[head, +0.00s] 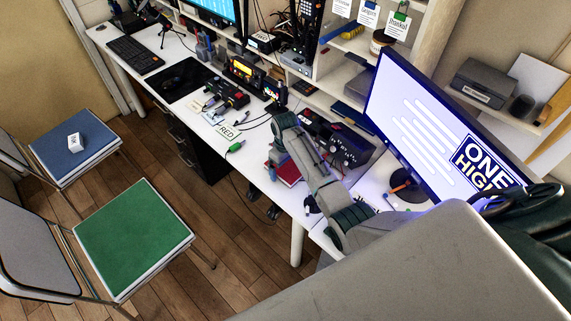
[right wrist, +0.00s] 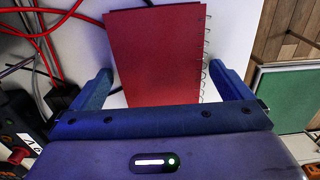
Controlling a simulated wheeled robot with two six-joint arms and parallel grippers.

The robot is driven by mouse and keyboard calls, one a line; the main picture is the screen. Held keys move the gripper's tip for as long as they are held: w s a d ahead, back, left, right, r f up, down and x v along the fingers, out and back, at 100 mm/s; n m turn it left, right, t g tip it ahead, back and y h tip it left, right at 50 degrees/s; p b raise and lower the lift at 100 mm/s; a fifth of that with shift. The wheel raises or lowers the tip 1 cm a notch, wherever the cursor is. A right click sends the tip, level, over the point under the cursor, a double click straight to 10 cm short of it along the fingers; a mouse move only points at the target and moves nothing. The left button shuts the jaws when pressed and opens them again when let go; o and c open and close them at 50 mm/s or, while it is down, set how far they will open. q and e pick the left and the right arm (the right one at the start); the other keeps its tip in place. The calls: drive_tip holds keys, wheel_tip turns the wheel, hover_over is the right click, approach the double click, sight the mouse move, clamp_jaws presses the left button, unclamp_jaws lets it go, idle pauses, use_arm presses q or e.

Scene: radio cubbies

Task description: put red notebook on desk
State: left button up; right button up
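The red notebook (head: 289,173) lies on the white desk (head: 262,179) near its front edge. In the right wrist view the red notebook (right wrist: 158,55) shows its plain red cover, with a spiral binding along its right side. My right gripper (head: 277,164) is over the notebook in the head view and partly hides it. In the right wrist view the blue fingers of my right gripper (right wrist: 168,78) are spread, one on each side of the notebook, with nothing clamped. Whether they touch the desk is unclear. My left gripper is not in view.
A monitor (head: 432,130) stands right of my right arm. A dark radio unit (head: 345,143) and cables sit behind the notebook. Chairs with blue (head: 70,150) and green (head: 130,235) seats stand before the desk.

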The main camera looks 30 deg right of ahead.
sight(285, 167)
wheel_tip(285, 167, up, 12)
drive_tip(key=b, duration=0.1)
drive_tip(key=shift+r+b, duration=0.15)
drive_tip(key=shift+b, duration=0.25)
